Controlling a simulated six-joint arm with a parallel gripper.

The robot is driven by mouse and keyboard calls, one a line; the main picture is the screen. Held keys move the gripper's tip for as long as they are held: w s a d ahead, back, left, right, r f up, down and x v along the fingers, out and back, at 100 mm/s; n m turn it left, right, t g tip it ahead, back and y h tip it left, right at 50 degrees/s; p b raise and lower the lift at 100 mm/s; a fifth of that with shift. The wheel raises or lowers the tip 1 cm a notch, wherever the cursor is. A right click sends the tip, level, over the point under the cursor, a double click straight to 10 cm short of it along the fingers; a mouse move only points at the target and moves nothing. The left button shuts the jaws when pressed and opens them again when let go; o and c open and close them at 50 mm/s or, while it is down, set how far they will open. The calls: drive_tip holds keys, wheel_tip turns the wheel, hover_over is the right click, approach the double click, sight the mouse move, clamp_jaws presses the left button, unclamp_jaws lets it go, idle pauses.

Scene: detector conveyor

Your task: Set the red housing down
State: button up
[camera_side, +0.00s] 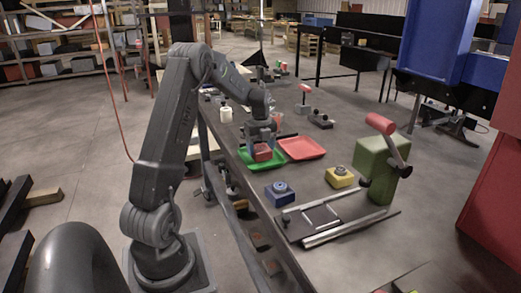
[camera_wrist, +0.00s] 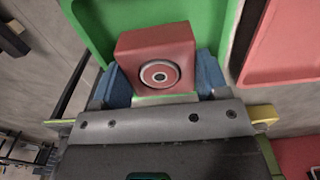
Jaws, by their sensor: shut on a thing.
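The red housing (camera_wrist: 157,50) is a red block with a round metal ring on its face. My gripper (camera_wrist: 167,82) is shut on it, with a blue finger pad on each side. In the side view the housing (camera_side: 262,153) is at the green tray (camera_side: 247,164), below my gripper (camera_side: 264,141). The green tray (camera_wrist: 222,12) also lies behind the housing in the wrist view. I cannot tell whether the housing touches the tray floor.
A red tray (camera_side: 302,148) lies right beside the green one. Blue (camera_side: 279,194) and yellow (camera_side: 339,177) housings stand nearer on the dark table. A green device with a red-ended lever (camera_side: 376,168) and a railed plate (camera_side: 325,219) are at the front right.

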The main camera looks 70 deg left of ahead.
drive_tip(key=shift+f, duration=0.4)
drive_tip(key=o, duration=1.2)
drive_tip(key=shift+f, duration=0.15)
drive_tip(key=shift+o, duration=0.2)
